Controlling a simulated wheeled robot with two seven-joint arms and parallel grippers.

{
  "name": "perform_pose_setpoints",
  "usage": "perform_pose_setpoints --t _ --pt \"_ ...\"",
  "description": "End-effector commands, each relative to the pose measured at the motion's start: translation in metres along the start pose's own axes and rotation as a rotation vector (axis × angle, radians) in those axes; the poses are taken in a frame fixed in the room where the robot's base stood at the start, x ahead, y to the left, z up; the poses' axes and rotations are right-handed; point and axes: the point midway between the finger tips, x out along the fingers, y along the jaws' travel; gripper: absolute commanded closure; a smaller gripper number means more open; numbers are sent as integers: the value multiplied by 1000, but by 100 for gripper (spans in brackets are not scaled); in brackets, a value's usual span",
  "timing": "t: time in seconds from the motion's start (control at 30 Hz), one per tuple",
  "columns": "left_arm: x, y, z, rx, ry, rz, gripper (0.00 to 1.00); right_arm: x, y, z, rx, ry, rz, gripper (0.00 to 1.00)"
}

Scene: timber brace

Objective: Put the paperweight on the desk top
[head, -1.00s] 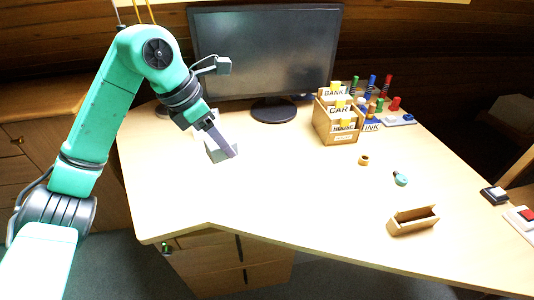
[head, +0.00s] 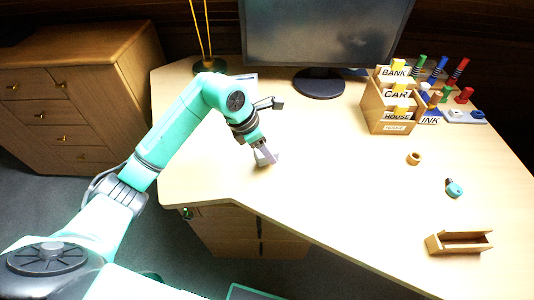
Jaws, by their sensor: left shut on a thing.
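My left gripper (head: 264,155) is over the left part of the desk top (head: 330,165), a little behind its front edge. It points down and is shut on a small grey thing (head: 266,159), which appears to be the paperweight. The fingers hide part of it, and I cannot tell whether it touches the desk top. My right gripper is not in view.
A monitor (head: 325,35) stands at the back. To the right are a wooden card box (head: 390,108), several coloured pegs, a wooden ring (head: 413,158), a teal item (head: 454,188) and a wooden tray (head: 460,241). The middle is clear.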

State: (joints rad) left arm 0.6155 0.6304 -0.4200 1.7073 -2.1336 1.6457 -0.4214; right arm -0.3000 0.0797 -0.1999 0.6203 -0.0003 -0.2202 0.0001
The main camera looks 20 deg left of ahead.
Motion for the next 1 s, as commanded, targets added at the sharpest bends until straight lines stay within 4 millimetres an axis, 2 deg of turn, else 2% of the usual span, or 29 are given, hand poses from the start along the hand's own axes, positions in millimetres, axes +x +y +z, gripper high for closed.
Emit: perform_pose_setpoints --t 0.1,0.43,0.47,0.5,0.53,0.83,0.93,1.0 --pt "18 -1 -7 -1 -1 -2 100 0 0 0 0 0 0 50" --pt "24 0 -9 0 -1 0 100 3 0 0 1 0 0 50" --pt "23 0 -9 0 0 0 36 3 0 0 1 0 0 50" --pt "23 0 -9 0 0 0 21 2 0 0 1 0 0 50" --pt "22 0 -9 0 0 0 14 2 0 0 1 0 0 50" --pt "21 0 -8 0 -1 -1 14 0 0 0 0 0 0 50" --pt "13 1 -8 0 -1 1 14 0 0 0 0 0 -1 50" --pt "0 1 -8 0 -2 4 14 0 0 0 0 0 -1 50"
